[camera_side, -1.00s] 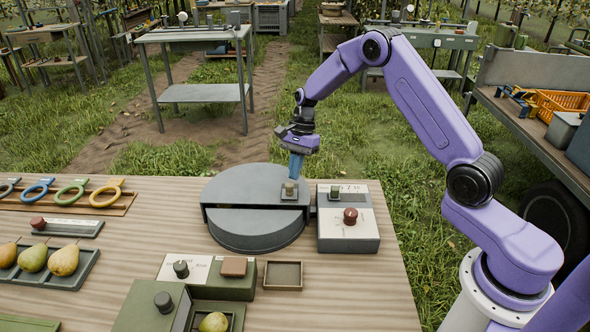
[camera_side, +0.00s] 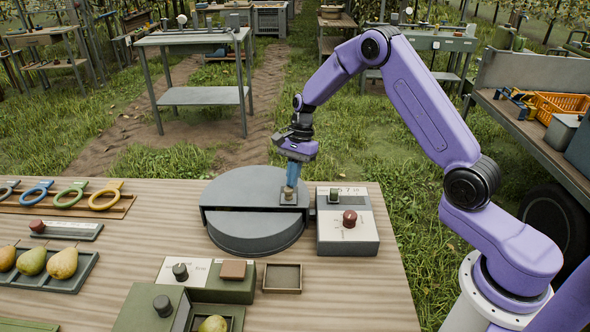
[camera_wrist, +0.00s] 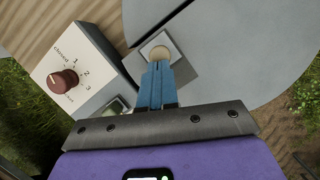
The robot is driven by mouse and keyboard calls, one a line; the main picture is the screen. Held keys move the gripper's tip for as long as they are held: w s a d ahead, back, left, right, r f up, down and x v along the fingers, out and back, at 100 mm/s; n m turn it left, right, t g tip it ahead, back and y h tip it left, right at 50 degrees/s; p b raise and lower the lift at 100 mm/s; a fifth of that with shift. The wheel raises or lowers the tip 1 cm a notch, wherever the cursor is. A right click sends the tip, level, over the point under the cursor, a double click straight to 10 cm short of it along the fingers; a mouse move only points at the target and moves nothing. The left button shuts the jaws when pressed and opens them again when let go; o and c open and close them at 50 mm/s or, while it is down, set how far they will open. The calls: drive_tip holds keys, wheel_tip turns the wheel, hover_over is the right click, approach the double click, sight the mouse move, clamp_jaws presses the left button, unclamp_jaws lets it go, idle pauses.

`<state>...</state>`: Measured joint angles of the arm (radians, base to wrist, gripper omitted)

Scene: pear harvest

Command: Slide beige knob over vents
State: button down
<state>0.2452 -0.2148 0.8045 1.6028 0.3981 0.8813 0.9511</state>
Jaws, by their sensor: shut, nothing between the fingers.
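The beige knob (camera_side: 289,193) stands on a small grey square plate at the right side of a round grey housing (camera_side: 238,187). In the wrist view the knob (camera_wrist: 160,50) shows as a round beige top just beyond my fingertips. My gripper (camera_side: 291,183) points down at the knob with its blue fingers together and nothing between them. In the wrist view the fingertips (camera_wrist: 157,66) are at the knob's near edge; whether they touch it I cannot tell. The housing has a raised half lid and a lower half disc in front. I cannot make out any vents.
A control box with a red knob (camera_side: 349,218) stands close to the right of the housing. In front are a green box with a brown block (camera_side: 233,270) and a small empty tray (camera_side: 282,278). Pears (camera_side: 63,263) and coloured rings (camera_side: 71,194) lie at the left.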

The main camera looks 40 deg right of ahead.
drive_tip(key=shift+d, duration=0.25)
drive_tip(key=d, duration=0.1)
drive_tip(key=w+d, duration=0.1)
drive_tip(key=d, duration=0.1)
drive_tip(key=shift+w+r, duration=0.1)
drive_tip(key=shift+r, duration=0.1)
drive_tip(key=v, duration=0.9)
drive_tip(key=s+a+r+n+h, duration=0.1)
drive_tip(key=s+a+r+n, duration=0.2)
drive_tip(key=s+a+n, duration=0.4)
drive_tip(key=s+a+r+n+h, duration=0.1)
drive_tip(key=s+a+r+n, duration=0.2)
drive_tip(key=s+a+n, duration=0.4)
drive_tip(key=s+d+n, duration=0.2)
drive_tip(key=s+n, duration=0.4)
drive_tip(key=s, duration=0.6)
drive_tip(key=s+d+f+n+t+h, duration=0.1)
drive_tip(key=s+d+n, duration=0.1)
drive_tip(key=s+n, duration=0.5)
drive_tip(key=s, duration=0.6)
drive_tip(key=shift+s, duration=0.25)
